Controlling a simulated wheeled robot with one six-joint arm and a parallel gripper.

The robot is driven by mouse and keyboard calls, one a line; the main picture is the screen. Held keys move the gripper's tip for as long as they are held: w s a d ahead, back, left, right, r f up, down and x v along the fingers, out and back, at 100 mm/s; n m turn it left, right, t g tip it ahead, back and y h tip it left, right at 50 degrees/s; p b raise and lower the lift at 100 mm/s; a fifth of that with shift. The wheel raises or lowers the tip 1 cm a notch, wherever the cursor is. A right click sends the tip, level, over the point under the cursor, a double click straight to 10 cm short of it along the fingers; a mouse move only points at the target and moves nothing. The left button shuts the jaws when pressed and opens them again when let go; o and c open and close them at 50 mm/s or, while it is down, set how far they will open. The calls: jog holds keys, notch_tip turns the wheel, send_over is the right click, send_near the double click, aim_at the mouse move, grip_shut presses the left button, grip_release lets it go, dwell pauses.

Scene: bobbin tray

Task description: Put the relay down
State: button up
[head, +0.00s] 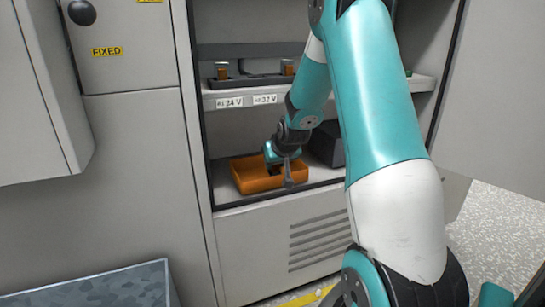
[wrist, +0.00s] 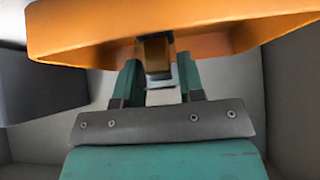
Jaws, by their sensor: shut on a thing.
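My gripper (head: 275,163) is low in the open cabinet, at the orange tray (head: 245,181). In the wrist view, my gripper (wrist: 158,75) has its teal fingers on both sides of the relay (wrist: 156,54), a small block with a dark body and a pale, metallic lower part. The relay is in front of the orange tray (wrist: 85,35), which fills the top of that view. I cannot tell whether the relay touches the tray floor. In the head view the relay is mostly hidden by the gripper and hard to make out.
A dark box (head: 328,145) stands right of the tray on the same cabinet floor. The shelf (head: 330,92) above carries a dark rail with two small relay-like blocks (head: 222,70), and labels reading 24 V and 32 V. Cabinet walls are close on the left.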

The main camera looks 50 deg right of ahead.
jog(key=shift+w+d+r+g+y+p, duration=0.25)
jog(key=shift+r+g+p, duration=0.2)
jog(key=shift+p, duration=0.55)
jog(key=shift+f+g, duration=0.25)
jog(key=shift+f, duration=0.15)
jog(key=shift+s+f+b, duration=0.1)
jog(key=shift+f+b, duration=0.6)
jog(key=shift+f, duration=0.1)
jog(key=shift+f, duration=0.15)
jog(key=o, duration=0.9)
